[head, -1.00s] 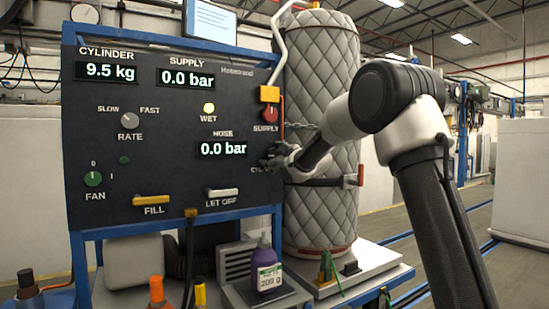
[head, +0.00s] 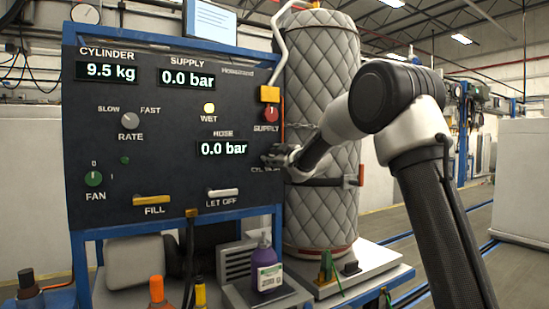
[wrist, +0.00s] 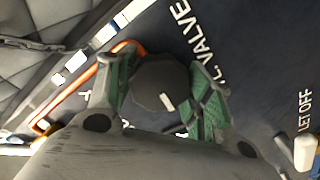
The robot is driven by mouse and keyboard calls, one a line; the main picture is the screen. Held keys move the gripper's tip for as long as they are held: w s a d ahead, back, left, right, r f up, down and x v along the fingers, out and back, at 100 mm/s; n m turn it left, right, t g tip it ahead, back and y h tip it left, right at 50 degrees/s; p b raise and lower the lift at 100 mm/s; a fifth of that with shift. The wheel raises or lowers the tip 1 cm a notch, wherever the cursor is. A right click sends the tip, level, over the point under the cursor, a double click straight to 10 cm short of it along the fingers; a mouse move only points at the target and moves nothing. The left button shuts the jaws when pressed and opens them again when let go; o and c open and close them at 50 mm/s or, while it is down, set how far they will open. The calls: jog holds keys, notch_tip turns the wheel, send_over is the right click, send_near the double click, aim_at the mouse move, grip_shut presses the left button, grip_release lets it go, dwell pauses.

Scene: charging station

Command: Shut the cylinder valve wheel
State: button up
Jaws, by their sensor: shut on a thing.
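The cylinder valve wheel (wrist: 160,82) is a dark round knob with a short white mark near its rim. It sits on the dark panel, with lettering ending in "VALVE" beside it in the wrist view. My gripper (wrist: 163,92) is shut on the wheel, one green-padded finger on each side. In the head view my gripper (head: 277,156) is at the panel's right edge and hides most of the wheel. The dark control panel (head: 165,160) reads CYLINDER 9.5 kg, SUPPLY 0.0 bar and HOSE 0.0 bar.
A yellow FILL lever (head: 152,200) and a pale LET OFF lever (head: 222,193) sit low on the panel. The red SUPPLY knob (head: 271,115) is just above my gripper. A quilted grey cylinder (head: 320,90) stands close behind it. A purple bottle (head: 264,265) stands below.

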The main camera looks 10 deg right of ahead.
jog(key=m, duration=0.8)
jog(key=shift+f+m, duration=0.1)
jog(key=shift+m, duration=0.3)
jog(key=m, duration=0.4)
jog(key=shift+a+m, duration=0.1)
jog(key=shift+m, duration=1.8)
jog(key=o, duration=1)
jog(key=shift+o, duration=0.2)
jog(key=shift+s, duration=0.1)
